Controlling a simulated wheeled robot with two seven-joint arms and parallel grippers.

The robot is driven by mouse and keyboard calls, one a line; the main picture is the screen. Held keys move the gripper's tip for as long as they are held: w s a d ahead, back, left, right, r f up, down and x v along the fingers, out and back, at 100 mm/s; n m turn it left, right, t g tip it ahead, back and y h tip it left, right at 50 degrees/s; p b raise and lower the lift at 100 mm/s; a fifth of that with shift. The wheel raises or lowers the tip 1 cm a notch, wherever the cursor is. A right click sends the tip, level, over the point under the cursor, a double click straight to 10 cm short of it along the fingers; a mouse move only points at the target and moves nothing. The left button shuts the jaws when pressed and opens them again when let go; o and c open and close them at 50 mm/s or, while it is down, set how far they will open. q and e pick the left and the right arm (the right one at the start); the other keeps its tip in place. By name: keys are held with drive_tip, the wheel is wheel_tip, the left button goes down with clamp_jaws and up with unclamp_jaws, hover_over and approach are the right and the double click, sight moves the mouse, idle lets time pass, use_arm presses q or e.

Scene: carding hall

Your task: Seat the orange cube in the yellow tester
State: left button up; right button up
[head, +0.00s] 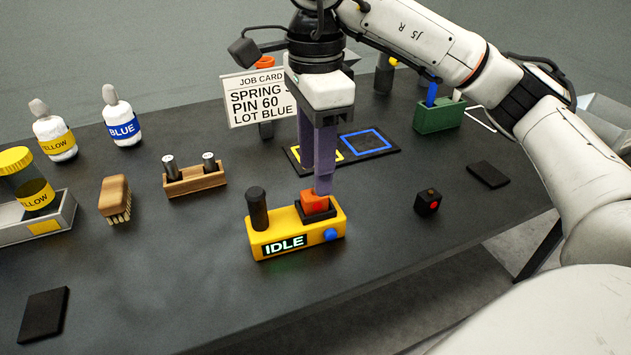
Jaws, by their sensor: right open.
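The orange cube (313,203) sits in the dark square socket on top of the yellow tester (278,242). Its upper part stands above the socket rim, and I cannot tell how deep it sits. The tester has a black upright knob at its left, a blue button on its front and a display reading IDLE. I cannot tell whether a fingertip touches the cube. My left gripper is not in view.
A wooden rack (195,181) with two dark pegs and a brush (115,199) stand left of the tester. A small black box with a red button (427,202) is at the right.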

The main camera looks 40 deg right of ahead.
wheel_tip(320, 180, up, 5)
drive_tip(key=shift+f+p, duration=0.1)
drive_tip(key=shift+p, duration=0.5)
